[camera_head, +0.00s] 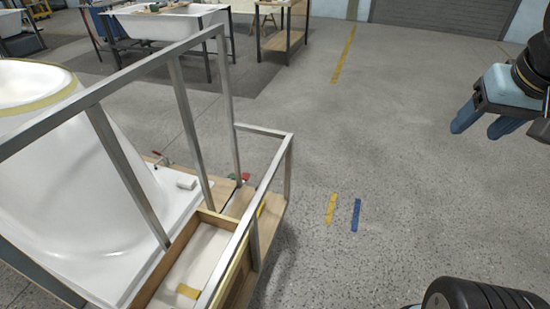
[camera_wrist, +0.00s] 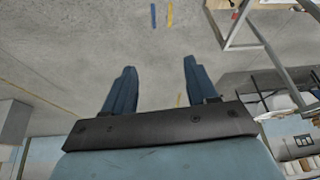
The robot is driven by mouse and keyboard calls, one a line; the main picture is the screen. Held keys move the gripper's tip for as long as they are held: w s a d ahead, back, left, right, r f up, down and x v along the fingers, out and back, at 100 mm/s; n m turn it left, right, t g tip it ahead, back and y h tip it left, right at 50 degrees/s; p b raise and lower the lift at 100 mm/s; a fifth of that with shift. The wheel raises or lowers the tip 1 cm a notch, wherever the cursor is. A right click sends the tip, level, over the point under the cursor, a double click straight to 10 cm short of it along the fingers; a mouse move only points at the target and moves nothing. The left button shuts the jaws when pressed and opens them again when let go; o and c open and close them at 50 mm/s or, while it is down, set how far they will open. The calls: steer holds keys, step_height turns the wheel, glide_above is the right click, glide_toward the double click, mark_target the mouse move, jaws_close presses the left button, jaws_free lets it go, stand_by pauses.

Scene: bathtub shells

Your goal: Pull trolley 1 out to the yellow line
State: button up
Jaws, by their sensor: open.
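A trolley with a metal rail frame (camera_head: 183,120) and a wooden deck stands at the left in the head view. It carries a white bathtub shell (camera_head: 75,190). No number is readable on it. Part of a metal frame also shows at the right of the wrist view (camera_wrist: 268,42). A short yellow strip (camera_head: 331,208) lies on the floor right of the trolley, and a longer yellow line (camera_head: 344,55) runs farther back. My gripper (camera_head: 478,130) is at the upper right, open and empty, well apart from the trolley. Its two blue fingers show spread in the wrist view (camera_wrist: 159,66).
A blue strip (camera_head: 355,214) lies beside the short yellow one. A wooden tray (camera_head: 185,268) sits on the trolley's near end. Another tub on a stand (camera_head: 165,27) and a wooden bench (camera_head: 284,40) stand at the back. The floor in the middle is clear.

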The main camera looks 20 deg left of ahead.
steer(key=w+a+f+n+g+y, duration=0.2)
steer(key=w+a+f+g+y, duration=0.2)
steer(key=w+a+f, duration=0.6)
steer(key=w+a+f+n+g+y, duration=0.2)
steer(key=w+a+f+g+y, duration=0.1)
steer(key=w+a+f, duration=0.75)
steer(key=w+a+f+m+t+y, duration=0.1)
steer(key=w+a+f+m+y, duration=0.2)
steer(key=f, duration=0.7)
steer(key=w+a+f+m+t+y, duration=0.15)
steer(key=w+a+f+y, duration=0.3)
steer(key=f, duration=0.65)
steer(key=w+a+f+m+t+y, duration=0.1)
steer(key=w+a+f+y, duration=0.3)
steer(key=f, duration=0.6)
steer(key=w+a+h, duration=0.1)
steer(key=a, duration=1.3)
steer(key=shift+w, duration=0.2)
steer(key=shift+f, duration=0.1)
jaws_close()
